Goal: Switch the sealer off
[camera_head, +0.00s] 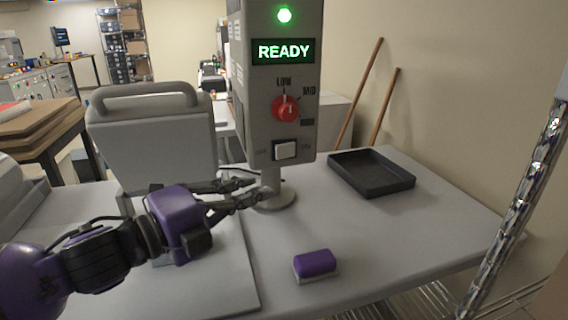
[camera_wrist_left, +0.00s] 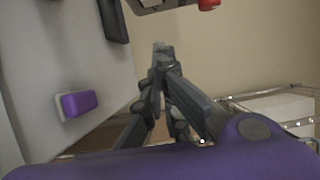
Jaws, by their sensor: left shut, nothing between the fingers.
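The sealer's grey control box (camera_head: 247,120) stands on a short post with a round foot. Its green lamp (camera_head: 284,15) is lit and its display (camera_head: 283,52) reads READY. Below are a red knob (camera_head: 285,108) with LOW and MID marks, and a white rocker switch (camera_head: 285,150) between faint labels, ON at its right. Which side of the switch is pressed I cannot tell. My left gripper (camera_head: 264,187) is shut and empty, low beside the post, below and left of the switch. In the left wrist view its fingers (camera_wrist_left: 162,50) meet, with the red knob (camera_wrist_left: 208,4) at the top edge.
A purple-topped block (camera_head: 316,263) lies on the grey table (camera_head: 420,225) at the front. A black tray (camera_head: 372,186) is at the right. A grey handled machine (camera_head: 150,135) stands behind my left arm. Two wooden poles (camera_head: 362,90) lean on the wall. A metal post (camera_head: 510,220) rises at right.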

